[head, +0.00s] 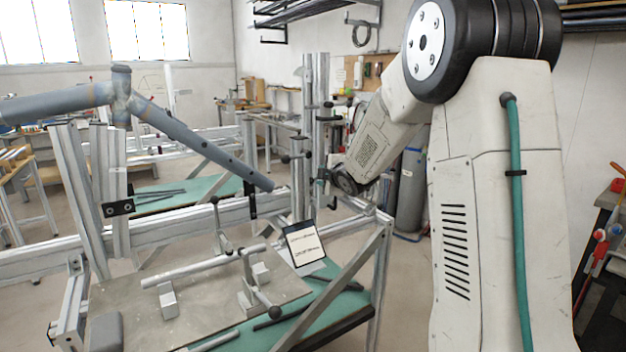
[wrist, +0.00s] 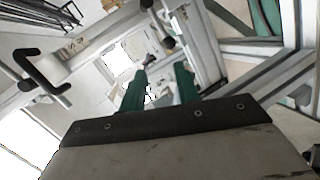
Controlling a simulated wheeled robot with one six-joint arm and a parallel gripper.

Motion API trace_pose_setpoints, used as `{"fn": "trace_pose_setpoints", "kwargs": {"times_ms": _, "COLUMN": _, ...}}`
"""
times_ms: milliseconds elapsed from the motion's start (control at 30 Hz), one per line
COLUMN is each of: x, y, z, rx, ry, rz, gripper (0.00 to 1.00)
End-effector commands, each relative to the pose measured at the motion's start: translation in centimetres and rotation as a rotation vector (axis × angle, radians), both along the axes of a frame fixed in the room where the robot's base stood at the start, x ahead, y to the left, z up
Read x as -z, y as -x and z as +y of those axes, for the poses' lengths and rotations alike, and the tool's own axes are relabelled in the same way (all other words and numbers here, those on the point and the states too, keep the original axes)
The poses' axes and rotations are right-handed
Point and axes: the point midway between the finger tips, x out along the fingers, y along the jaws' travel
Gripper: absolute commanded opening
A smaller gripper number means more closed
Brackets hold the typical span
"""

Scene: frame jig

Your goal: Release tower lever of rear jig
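The jig tower is an upright pair of aluminium profiles (head: 322,110), just left of my wrist in the head view. Dark knobs and clamp parts sit on it, including a black knob (head: 328,104). I cannot tell for sure which part is the tower lever. In the wrist view my gripper (wrist: 161,73) shows two green fingers spread apart, with nothing held between them. Beyond the fingertips is a small dark-ended part (wrist: 151,61), and a round black knob (wrist: 168,42) is close to the right finger. In the head view the fingers are mostly hidden near the tower.
A grey bicycle-frame tube (head: 195,135) slopes down to the right toward a shorter post (head: 299,180). A metal plate with small fixtures (head: 200,312) and a white label card (head: 304,244) are in front. Aluminium rails and diagonal braces (head: 340,285) surround the jig closely.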

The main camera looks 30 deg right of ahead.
Motion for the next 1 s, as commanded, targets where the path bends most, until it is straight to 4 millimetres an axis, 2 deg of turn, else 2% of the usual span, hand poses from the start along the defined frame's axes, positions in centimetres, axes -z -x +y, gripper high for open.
{"fn": "trace_pose_setpoints", "kwargs": {"times_ms": 33, "x": 1.5, "y": -1.4, "z": -1.4, "rx": -0.042, "ry": 0.05, "rz": -0.036, "gripper": 0.32}}
{"fn": "trace_pose_setpoints", "kwargs": {"times_ms": 100, "x": 2.7, "y": -2.8, "z": -2.5, "rx": -0.104, "ry": 0.118, "rz": -0.095, "gripper": 0.32}}
{"fn": "trace_pose_setpoints", "kwargs": {"times_ms": 300, "x": 4.7, "y": -4.5, "z": -4.1, "rx": -0.205, "ry": 0.235, "rz": -0.209, "gripper": 0.32}}
{"fn": "trace_pose_setpoints", "kwargs": {"times_ms": 467, "x": 5.1, "y": -5.5, "z": -4.2, "rx": -0.228, "ry": 0.259, "rz": -0.236, "gripper": 0.32}}
{"fn": "trace_pose_setpoints", "kwargs": {"times_ms": 800, "x": 5.4, "y": -10.7, "z": -4.0, "rx": -0.226, "ry": 0.257, "rz": -0.236, "gripper": 0.32}}
{"fn": "trace_pose_setpoints", "kwargs": {"times_ms": 1000, "x": 5.5, "y": -12.3, "z": -4.0, "rx": -0.225, "ry": 0.257, "rz": -0.235, "gripper": 0.32}}
